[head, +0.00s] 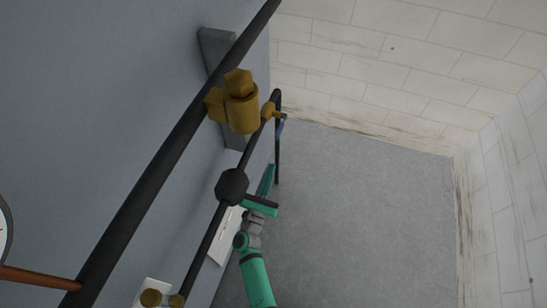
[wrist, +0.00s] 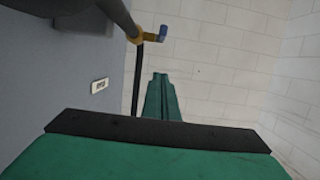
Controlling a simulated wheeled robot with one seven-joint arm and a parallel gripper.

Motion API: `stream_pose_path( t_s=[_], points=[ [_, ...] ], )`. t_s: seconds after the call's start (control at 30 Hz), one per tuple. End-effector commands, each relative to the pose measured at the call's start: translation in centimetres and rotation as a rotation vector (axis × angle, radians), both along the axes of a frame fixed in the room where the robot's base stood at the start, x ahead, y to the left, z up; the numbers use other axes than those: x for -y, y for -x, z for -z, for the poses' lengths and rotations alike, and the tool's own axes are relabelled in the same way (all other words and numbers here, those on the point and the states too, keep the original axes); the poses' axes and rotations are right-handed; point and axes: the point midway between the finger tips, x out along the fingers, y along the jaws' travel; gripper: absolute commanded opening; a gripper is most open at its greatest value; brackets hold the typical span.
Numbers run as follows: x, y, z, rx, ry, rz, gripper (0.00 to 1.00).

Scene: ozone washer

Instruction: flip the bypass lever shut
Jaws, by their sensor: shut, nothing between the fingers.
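The bypass lever seems to be the small blue-ended handle (head: 280,128) on a small brass valve (head: 267,111), on the dark pipework in the head view. In the wrist view the blue end (wrist: 163,31) sticks out to the right of the brass body (wrist: 138,37), above my fingers. My green gripper (head: 270,169) is below the valve in the head view. In the wrist view my gripper (wrist: 161,76) has its fingers together with nothing between them. It is apart from the lever. The lever's exact angle is too small to tell.
A large brass fitting (head: 239,108) and a long dark pipe (head: 150,185) run along the grey wall. A dark round joint (head: 232,186) is close to my wrist. A white plate (head: 227,236) is behind my arm. Open grey floor (head: 360,210) lies to the right.

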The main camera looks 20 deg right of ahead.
Motion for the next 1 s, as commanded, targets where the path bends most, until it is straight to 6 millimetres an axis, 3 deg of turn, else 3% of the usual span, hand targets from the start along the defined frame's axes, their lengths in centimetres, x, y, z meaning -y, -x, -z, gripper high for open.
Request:
stream_pose_path(
  t_s=[0.57,0.8,1.0],
  points=[
    [5.3,-7.6,-2.4,0.002,0.001,0.003,0.00],
    [5.0,-7.3,-5.3,0.001,0.000,0.001,0.00],
    [5.0,-7.3,-6.2,0.000,0.001,0.000,0.00]
  ],
)
